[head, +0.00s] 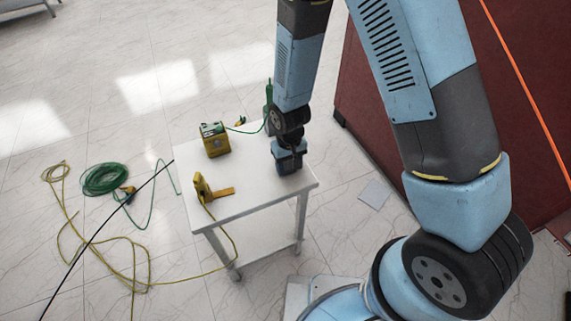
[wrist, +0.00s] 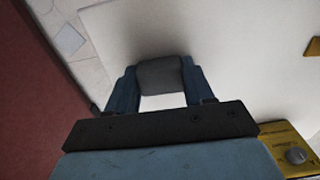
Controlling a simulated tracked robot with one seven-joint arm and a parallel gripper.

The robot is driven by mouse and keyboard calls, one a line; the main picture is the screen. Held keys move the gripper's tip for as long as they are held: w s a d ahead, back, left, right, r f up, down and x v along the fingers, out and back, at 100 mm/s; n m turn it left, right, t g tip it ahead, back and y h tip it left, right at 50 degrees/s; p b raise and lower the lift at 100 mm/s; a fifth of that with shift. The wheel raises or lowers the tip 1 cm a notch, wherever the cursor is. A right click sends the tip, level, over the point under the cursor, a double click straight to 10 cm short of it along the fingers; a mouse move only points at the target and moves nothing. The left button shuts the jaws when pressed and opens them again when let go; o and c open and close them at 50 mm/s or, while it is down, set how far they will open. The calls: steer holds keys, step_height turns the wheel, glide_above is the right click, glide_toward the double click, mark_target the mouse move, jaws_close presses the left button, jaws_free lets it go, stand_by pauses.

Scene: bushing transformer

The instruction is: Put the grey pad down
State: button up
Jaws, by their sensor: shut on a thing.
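My gripper (head: 289,165) is low over the right part of the white table (head: 258,188). In the wrist view, the blue fingers of my gripper (wrist: 160,80) are shut on the grey pad (wrist: 160,75), a small dark grey block between the fingertips. The white tabletop (wrist: 240,55) lies behind and below it. I cannot tell whether the pad touches the tabletop. In the head view the pad is not clearly seen behind my gripper.
A yellow-green box (head: 215,140) stands at the table's back left. A yellow device with a flat bar (head: 203,188) lies at the front. A green upright thing (head: 268,97) stands behind my arm. Cables (head: 105,180) lie on the floor at left. A dark red wall (head: 400,120) is at right.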

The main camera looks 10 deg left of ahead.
mark_target(289, 166)
steer(key=o, duration=1.2)
steer(key=shift+r, duration=6.15)
steer(key=w+d+r+m+t+y, duration=0.1)
steer(key=d+r+m, duration=0.1)
steer(key=d+r, duration=0.75)
steer(key=w+d+r+m+t, duration=0.1)
steer(key=d+r+t, duration=0.1)
steer(key=d+r, duration=0.75)
steer(key=s+d+r+m+t+h, duration=0.1)
steer(key=s+d+r+m+t, duration=0.1)
steer(key=s+d+r, duration=0.8)
step_height(289, 166, up, 4)
steer(key=s+m, duration=0.1)
steer(key=s, duration=0.1)
steer(key=shift+s+d+f+t, duration=0.2)
steer(key=shift+s+d+t, duration=0.05)
steer(key=shift+s+t, duration=0.1)
